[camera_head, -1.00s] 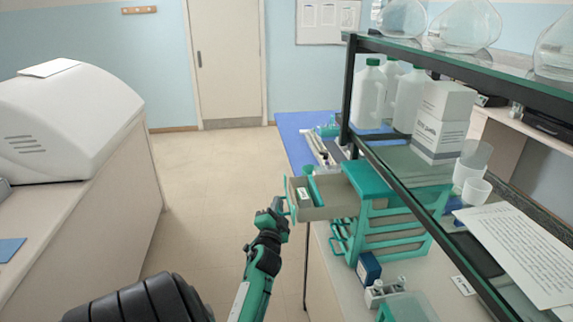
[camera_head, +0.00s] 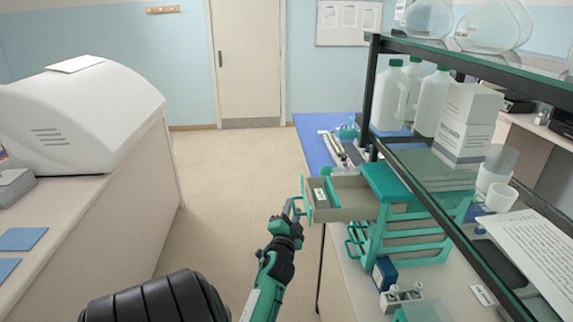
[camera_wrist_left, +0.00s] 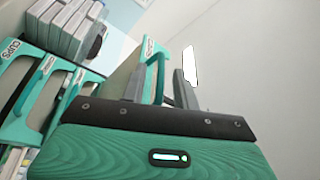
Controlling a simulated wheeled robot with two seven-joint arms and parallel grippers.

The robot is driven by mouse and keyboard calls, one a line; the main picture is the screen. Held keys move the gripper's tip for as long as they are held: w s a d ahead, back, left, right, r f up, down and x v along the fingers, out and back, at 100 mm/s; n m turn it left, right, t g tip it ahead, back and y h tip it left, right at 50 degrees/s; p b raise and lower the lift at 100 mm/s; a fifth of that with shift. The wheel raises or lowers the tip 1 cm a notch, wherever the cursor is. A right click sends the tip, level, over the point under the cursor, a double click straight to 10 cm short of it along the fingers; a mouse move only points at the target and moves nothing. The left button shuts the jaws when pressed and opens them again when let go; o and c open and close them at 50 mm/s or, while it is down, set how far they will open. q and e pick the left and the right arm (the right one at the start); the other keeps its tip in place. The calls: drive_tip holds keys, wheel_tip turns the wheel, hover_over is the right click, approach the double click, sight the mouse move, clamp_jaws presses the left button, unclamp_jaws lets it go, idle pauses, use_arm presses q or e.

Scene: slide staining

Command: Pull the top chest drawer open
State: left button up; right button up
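The top drawer (camera_head: 345,207) of the green chest (camera_head: 395,183) stands pulled out to the left, with its grey inside showing. A small labelled box (camera_head: 321,198) lies in it. My left gripper (camera_head: 292,208) is at the drawer's green front handle. A gap shows beside the other finger, so the gripper looks open around the handle. The lower drawers (camera_head: 405,248) are shut. My right gripper is not in view.
A shelf rack (camera_head: 375,85) with white bottles (camera_head: 390,95) and a carton (camera_head: 467,124) stands over the chest. A blue box (camera_head: 385,273) is by the chest's front. Open floor (camera_head: 230,185) lies left of the drawer.

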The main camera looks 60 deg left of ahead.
use_arm(q)
drive_tip(key=b+v, duration=0.3)
drive_tip(key=v, duration=0.8)
drive_tip(key=shift+s+b, duration=0.25)
drive_tip(key=shift+b, duration=0.05)
drive_tip(key=shift+d, duration=0.15)
